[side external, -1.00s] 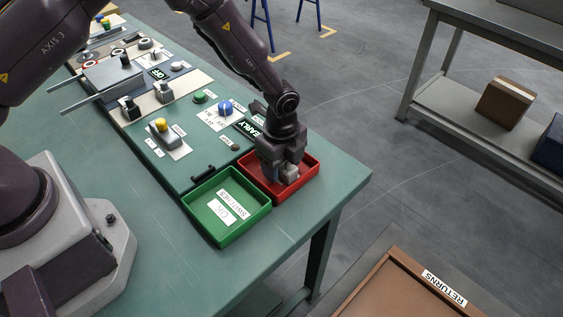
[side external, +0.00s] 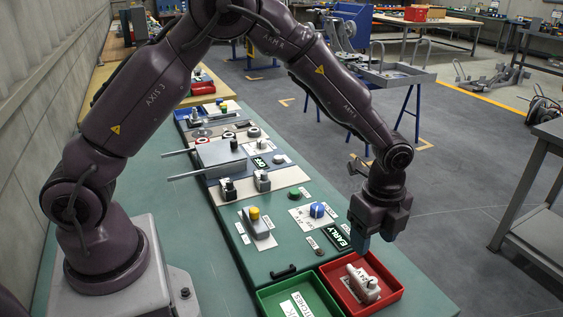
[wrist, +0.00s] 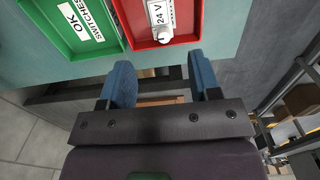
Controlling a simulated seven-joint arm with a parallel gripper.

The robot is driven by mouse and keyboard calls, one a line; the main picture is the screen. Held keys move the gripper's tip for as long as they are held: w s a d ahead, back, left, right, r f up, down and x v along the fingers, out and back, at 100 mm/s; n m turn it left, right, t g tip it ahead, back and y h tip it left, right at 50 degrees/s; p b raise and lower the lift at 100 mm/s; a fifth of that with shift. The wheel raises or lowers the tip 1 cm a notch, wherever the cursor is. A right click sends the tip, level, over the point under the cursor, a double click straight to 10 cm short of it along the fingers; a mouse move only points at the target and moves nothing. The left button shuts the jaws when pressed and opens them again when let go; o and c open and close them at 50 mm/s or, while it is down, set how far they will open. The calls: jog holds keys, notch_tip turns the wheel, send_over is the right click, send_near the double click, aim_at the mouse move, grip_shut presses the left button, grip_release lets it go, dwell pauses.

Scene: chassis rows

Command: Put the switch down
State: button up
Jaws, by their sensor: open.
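The switch (side external: 362,284), a pale grey block with a label, lies in the red tray (side external: 394,294). In the wrist view, the switch (wrist: 160,14) shows a 24 V label and a round white knob, inside the red tray (wrist: 192,28). My gripper (side external: 375,238) is above the tray and apart from the switch. In the wrist view, my gripper (wrist: 163,76) has its two blue fingers spread with nothing between them. The green tray (side external: 270,302), labelled OK SWITCHES, stands directly beside the red one and holds only its label in view.
A grey bench (side external: 540,180) stands at the right, across open floor.

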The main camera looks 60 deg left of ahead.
jog(key=s+a+r+n+t, duration=0.1)
jog(key=s+a+r+n, duration=0.25)
jog(key=r, duration=0.45)
jog(key=s+a+r+n+t, duration=0.1)
jog(key=s+a+r+n, duration=0.25)
jog(key=r, duration=0.35)
jog(key=s+a+r+n+t, duration=0.1)
jog(key=s+a+r+n, duration=0.1)
jog(key=s+n, duration=0.3)
jog(key=s+a+r+n+t, duration=0.2)
jog(key=s+r+n, duration=0.2)
jog(key=s, duration=0.6)
jog(key=shift+s+a+r+n+t, duration=0.2)
jog(key=shift+s+r+n+t, duration=0.15)
jog(key=shift+n, duration=0.65)
